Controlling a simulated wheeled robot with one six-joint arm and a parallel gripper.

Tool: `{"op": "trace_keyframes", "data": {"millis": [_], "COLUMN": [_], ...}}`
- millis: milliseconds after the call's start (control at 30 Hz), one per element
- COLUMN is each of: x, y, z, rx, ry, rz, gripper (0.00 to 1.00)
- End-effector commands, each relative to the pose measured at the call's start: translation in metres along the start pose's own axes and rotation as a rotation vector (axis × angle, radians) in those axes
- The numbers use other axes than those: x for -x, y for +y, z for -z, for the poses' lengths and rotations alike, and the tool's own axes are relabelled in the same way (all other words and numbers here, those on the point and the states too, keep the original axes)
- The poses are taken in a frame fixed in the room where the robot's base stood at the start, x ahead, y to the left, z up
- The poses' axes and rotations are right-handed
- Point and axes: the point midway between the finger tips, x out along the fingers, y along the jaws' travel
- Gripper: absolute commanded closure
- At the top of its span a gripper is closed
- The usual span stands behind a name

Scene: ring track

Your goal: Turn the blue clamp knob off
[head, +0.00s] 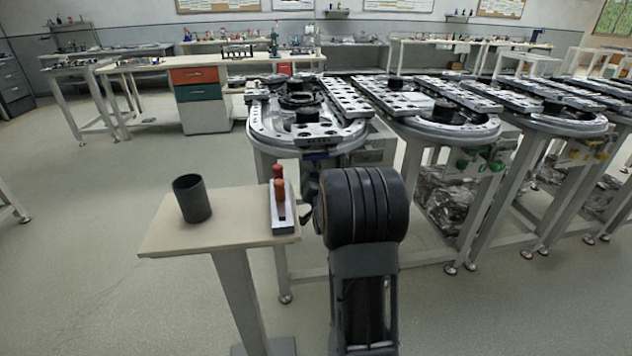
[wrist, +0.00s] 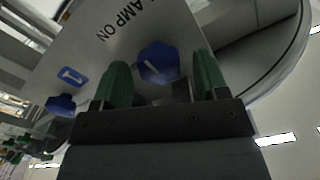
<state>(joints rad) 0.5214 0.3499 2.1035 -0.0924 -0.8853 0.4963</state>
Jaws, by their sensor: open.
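The blue clamp knob (wrist: 158,62) is on a pale panel in the wrist view, with a short white mark on its face. Dark lettering on the panel above it reads "LAMP ON", its start cut off. My gripper (wrist: 159,64) is open, one green finger on each side of the knob. I cannot tell whether the fingers touch it. In the head view my own arm hides the gripper and the knob.
A second blue knob (wrist: 60,103) lies left of my gripper, below a blue label (wrist: 73,76). In the head view, a small table (head: 165,232) bears a dark cup (head: 191,198) and a red-handled lever box (head: 283,215).

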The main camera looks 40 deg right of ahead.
Motion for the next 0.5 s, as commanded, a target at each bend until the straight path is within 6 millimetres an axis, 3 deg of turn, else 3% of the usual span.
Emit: {"op": "trace_keyframes", "data": {"millis": [333,500], "x": [-0.0017,-0.0016], "y": [0.0000,0.0000], "z": [0.0000,0.0000], "rx": [0.000,0.000], "ry": [-0.001,0.000], "rz": [0.000,0.000], "gripper": [0.34,0.50]}}
